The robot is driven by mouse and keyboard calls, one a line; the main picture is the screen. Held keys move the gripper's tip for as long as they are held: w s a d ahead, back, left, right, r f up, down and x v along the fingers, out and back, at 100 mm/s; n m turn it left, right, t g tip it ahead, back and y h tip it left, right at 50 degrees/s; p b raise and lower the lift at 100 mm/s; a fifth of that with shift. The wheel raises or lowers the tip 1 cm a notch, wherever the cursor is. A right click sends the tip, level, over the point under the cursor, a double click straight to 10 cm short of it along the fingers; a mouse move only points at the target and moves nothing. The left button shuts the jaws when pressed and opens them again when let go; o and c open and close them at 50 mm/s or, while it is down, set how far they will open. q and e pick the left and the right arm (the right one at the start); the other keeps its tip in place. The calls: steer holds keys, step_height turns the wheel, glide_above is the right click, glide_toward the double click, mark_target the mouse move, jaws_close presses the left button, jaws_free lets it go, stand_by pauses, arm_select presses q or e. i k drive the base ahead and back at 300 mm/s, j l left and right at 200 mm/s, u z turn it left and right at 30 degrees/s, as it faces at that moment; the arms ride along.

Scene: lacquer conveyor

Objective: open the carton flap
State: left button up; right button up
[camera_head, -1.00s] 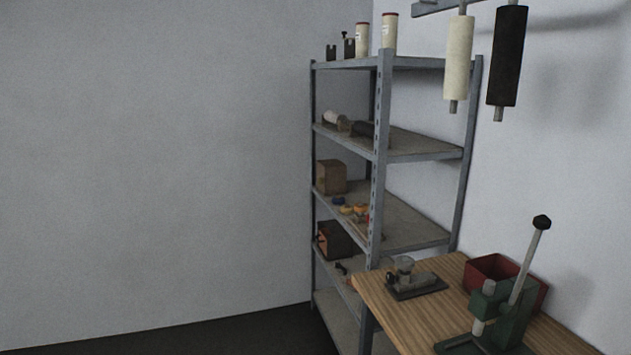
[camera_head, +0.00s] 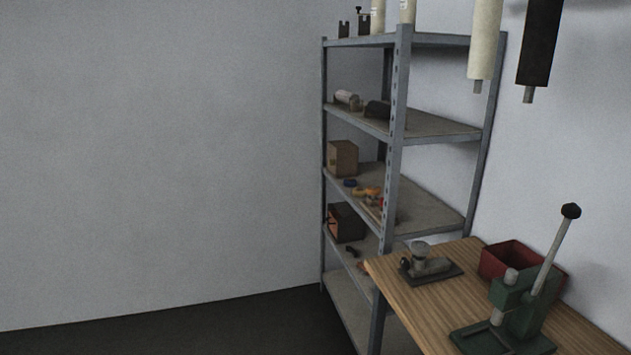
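A small brown box (camera_head: 343,158), which may be the carton, sits on a middle shelf of the metal rack. A darker box (camera_head: 346,222) with an orange-red front sits on the shelf below it. I cannot tell whether either has a flap, or whether it is open. Neither of my grippers shows in this view.
A grey metal rack (camera_head: 399,120) stands in the corner. A wooden bench (camera_head: 415,308) at the lower right carries a green lever press (camera_head: 520,300), a red bin (camera_head: 511,258) and a small grey device (camera_head: 428,263). Two rollers hang above. Dark floor is clear at left.

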mark_target(331, 151)
steer(key=i+j+u, duration=0.4)
steer(key=i, duration=0.55)
steer(key=i+u, duration=0.35)
steer(key=i, duration=0.6)
